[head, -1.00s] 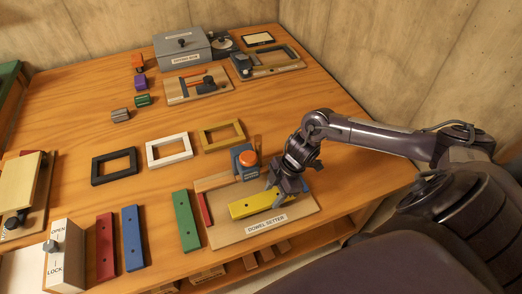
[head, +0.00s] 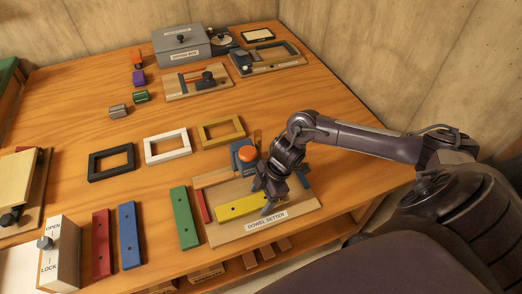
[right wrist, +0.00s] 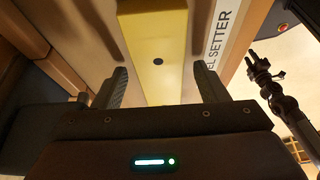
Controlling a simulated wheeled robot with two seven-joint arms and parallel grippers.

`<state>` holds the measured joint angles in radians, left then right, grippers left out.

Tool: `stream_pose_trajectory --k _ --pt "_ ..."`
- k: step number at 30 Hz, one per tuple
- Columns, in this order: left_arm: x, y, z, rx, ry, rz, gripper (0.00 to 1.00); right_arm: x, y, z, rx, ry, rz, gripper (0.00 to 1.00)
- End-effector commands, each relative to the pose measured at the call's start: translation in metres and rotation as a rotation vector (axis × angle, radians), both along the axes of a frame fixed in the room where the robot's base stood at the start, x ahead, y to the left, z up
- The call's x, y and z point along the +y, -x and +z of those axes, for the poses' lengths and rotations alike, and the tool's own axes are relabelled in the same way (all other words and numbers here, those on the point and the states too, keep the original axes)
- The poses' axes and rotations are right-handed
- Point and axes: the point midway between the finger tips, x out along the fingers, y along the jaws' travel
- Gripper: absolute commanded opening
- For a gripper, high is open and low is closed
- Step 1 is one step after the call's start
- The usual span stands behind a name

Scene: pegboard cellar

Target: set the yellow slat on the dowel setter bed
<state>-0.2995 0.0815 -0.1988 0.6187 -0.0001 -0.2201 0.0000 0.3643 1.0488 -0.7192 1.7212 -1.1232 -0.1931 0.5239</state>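The yellow slat (head: 236,207) lies on the dowel setter bed (head: 228,233), its left end close to the red strip (head: 203,206). My right gripper (head: 266,197) is over the slat's right part and hides some of it. In the right wrist view, the slat (right wrist: 155,35) with its dark hole runs between the two spread fingers of the gripper (right wrist: 163,87), with a gap on each side. The right gripper is open.
The blue block with an orange knob (head: 246,155) stands behind the slat, near my right gripper. Green (head: 184,217), blue (head: 131,236) and red (head: 103,244) slats lie to the left. Black, white and yellow frames (head: 222,132) lie behind.

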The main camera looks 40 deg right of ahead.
Motion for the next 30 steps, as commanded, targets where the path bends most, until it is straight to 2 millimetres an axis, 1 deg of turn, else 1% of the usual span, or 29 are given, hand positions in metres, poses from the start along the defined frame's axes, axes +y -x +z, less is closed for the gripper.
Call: stream_pose_trajectory --k 5,8,11,18,21,25,30 --pt "0.000 0.000 0.000 0.000 0.000 0.000 0.36 0.000 0.000 0.002 0.000 0.000 0.000 0.67" --pt "0.000 0.000 0.001 -0.001 0.001 0.000 0.36 -0.004 0.000 0.008 -0.001 0.000 0.000 0.67" --pt "-0.001 -0.001 0.001 -0.001 0.001 0.000 0.36 -0.010 0.001 0.023 -0.004 0.002 -0.001 0.67" --pt "-0.002 -0.001 0.002 -0.002 0.002 -0.001 0.36 -0.029 0.006 0.070 -0.004 0.003 0.000 0.67" --pt "-0.002 -0.001 0.002 -0.002 0.002 0.000 0.36 -0.035 0.008 0.087 -0.003 0.003 0.001 0.67" --pt "-0.003 -0.001 0.001 -0.001 0.003 -0.001 0.36 -0.042 0.009 0.103 -0.002 0.001 -0.001 0.67" --pt "-0.003 -0.001 0.001 -0.001 0.003 -0.001 0.36 -0.044 0.011 0.111 -0.002 -0.001 0.001 0.67"
